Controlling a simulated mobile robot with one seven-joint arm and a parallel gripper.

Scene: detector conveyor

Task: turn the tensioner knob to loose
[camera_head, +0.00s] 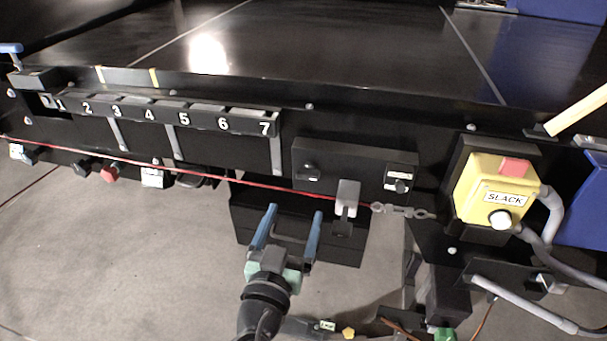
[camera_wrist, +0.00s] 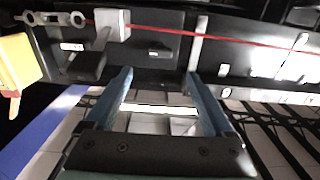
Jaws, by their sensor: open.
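My gripper (camera_head: 295,212) is open and empty, below and in front of the panel's left part, apart from both knobs. Its blue fingers (camera_wrist: 158,88) also show in the wrist view.
A red cord (camera_head: 225,181) runs along the side through a grey block (camera_head: 347,195) to a metal turnbuckle (camera_head: 400,211). A yellow box (camera_head: 485,180) marked SLACK, with a white button, sits at right. A numbered strip (camera_head: 185,117) is at left. A black case (camera_head: 340,249) hangs below.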

